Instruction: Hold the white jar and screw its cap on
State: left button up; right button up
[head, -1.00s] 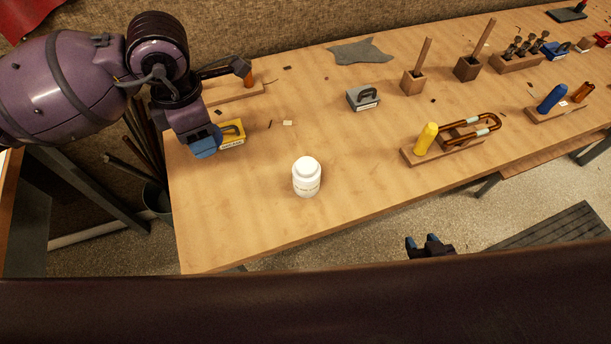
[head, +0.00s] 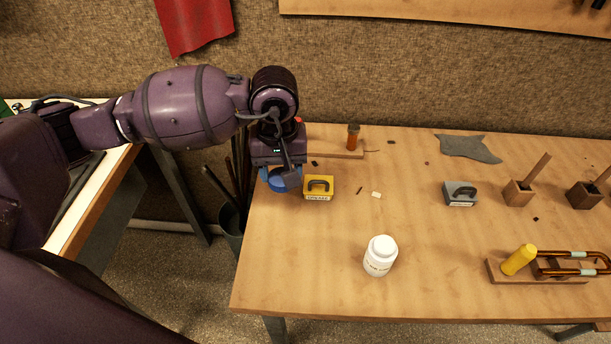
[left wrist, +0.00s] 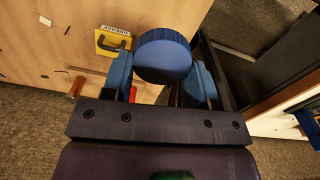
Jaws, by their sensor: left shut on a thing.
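The white jar (head: 380,257) stands upright on the workbench near its front edge, with a narrower white top and no blue cap on it. My left gripper (head: 282,180) is over the left edge of the bench, up and to the left of the jar. In the left wrist view, the left gripper (left wrist: 162,78) is shut on a round blue cap (left wrist: 164,55), held between its blue fingertips. The cap (head: 286,181) shows only partly in the head view, against the similarly blue fingers. My right gripper is not in view.
A yellow block with a handle (head: 319,190) stands just right of my left gripper. A grey block (head: 460,195) and a wooden rack with a yellow tool (head: 518,260) are right of the jar. The bench (head: 330,285) around the jar is clear.

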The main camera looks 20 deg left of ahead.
aim_at(381, 254)
jog(key=k, duration=0.65)
jog(key=z, duration=1.25)
jog(key=k+j, duration=0.1)
jog(key=j, duration=0.55)
jog(key=k+j, duration=0.1)
jog(key=j, duration=0.5)
jog(key=k+j, duration=0.1)
jog(key=j, duration=0.55)
